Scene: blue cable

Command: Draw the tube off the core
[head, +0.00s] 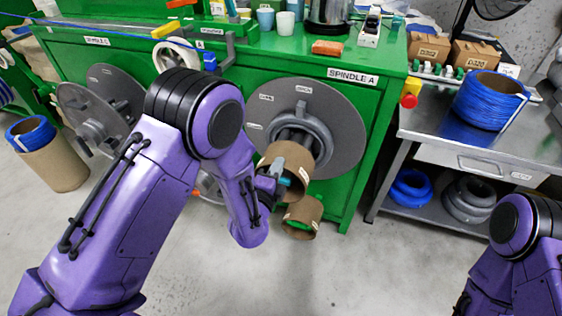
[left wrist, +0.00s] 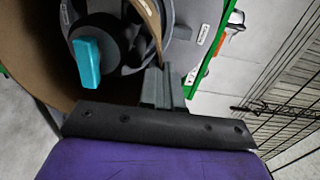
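A brown cardboard tube (head: 287,158) sits at the front of the grey spindle core (head: 300,135) on Spindle A, in front of a large grey disc (head: 345,125). My left gripper (head: 272,185) is at the tube's near lower end. In the left wrist view its grey fingers (left wrist: 163,86) are close together with the tube's thin wall (left wrist: 150,22) running between them. The tube's inside (left wrist: 35,60) shows brown at left. A teal tab (left wrist: 89,62) on a dark grey hub shows inside the tube. My right gripper is out of view; only its arm shows at lower right.
The green bench (head: 345,60) stands behind. A metal table (head: 480,135) at right holds a blue cable spool (head: 490,98). Another grey disc (head: 90,105) is at left. Floor in front is clear.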

